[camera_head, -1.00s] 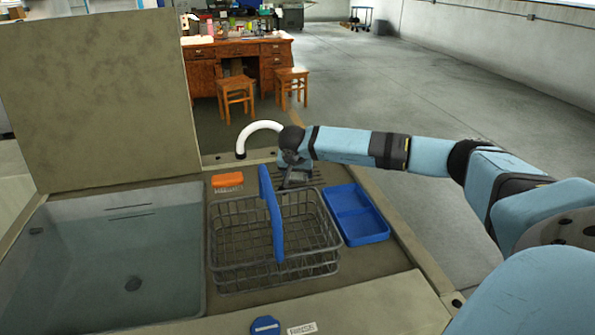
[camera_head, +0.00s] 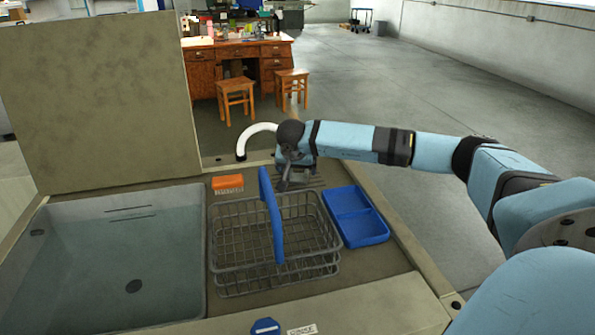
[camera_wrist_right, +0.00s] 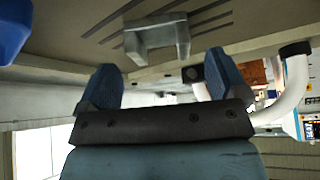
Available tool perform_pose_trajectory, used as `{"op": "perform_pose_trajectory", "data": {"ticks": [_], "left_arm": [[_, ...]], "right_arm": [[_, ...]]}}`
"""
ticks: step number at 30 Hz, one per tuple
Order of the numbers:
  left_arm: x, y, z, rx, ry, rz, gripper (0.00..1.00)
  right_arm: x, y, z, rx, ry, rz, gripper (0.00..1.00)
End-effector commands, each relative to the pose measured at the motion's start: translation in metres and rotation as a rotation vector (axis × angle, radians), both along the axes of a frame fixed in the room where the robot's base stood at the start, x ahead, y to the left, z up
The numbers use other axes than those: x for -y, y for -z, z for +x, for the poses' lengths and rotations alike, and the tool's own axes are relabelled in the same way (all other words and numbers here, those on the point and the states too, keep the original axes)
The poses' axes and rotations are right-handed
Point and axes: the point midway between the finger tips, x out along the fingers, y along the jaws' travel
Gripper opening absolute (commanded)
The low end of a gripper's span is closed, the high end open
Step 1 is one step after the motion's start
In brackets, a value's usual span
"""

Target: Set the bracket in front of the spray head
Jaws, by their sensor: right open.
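The bracket (camera_wrist_right: 152,40) is a small grey U-shaped block in the right wrist view, resting on the slotted drain area. In the head view I cannot pick it out from my gripper. My right gripper (camera_head: 284,183) is above the slotted area behind the wire basket. In the wrist view its two fingers (camera_wrist_right: 164,78) are apart with nothing between them, and the bracket is just beyond the tips, apart from them. The spray head appears to be the dark end of the white curved pipe (camera_head: 262,127), left of my gripper; the pipe also shows in the wrist view (camera_wrist_right: 294,85). My left gripper is not in view.
A wire basket (camera_head: 225,272) with an upright blue handle (camera_head: 271,215) stands in front of my gripper. A blue tray (camera_head: 366,230) is right of it, an orange brush (camera_head: 228,183) behind left. A water-filled sink (camera_head: 75,270) is at left, with a tall panel (camera_head: 100,100) behind.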

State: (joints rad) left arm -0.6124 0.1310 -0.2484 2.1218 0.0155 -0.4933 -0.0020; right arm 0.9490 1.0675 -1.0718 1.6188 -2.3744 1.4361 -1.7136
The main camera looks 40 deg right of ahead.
Motion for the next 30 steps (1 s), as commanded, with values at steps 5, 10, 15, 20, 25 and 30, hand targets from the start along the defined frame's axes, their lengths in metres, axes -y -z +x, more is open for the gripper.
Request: {"op": "perform_pose_trajectory", "data": {"ticks": [5, 10, 15, 20, 25, 30], "left_arm": [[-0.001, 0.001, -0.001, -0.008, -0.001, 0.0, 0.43], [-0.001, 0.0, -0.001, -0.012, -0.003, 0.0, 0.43], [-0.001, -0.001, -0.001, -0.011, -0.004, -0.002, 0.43], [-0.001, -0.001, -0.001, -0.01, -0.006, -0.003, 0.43], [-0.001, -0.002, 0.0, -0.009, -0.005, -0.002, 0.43], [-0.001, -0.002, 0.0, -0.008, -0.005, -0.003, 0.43]], "right_arm": [[-0.016, -0.037, -0.012, 0.004, -0.003, 0.0, 0.91], [-0.028, -0.062, -0.022, 0.002, -0.002, -0.001, 0.91], [-0.033, -0.075, -0.026, 0.002, -0.001, 0.0, 0.91], [-0.035, -0.077, -0.027, 0.001, 0.0, 0.001, 0.91], [-0.034, -0.077, -0.027, 0.0, 0.0, 0.0, 0.91], [-0.034, -0.076, -0.027, 0.0, 0.0, 0.0, 0.91]]}}
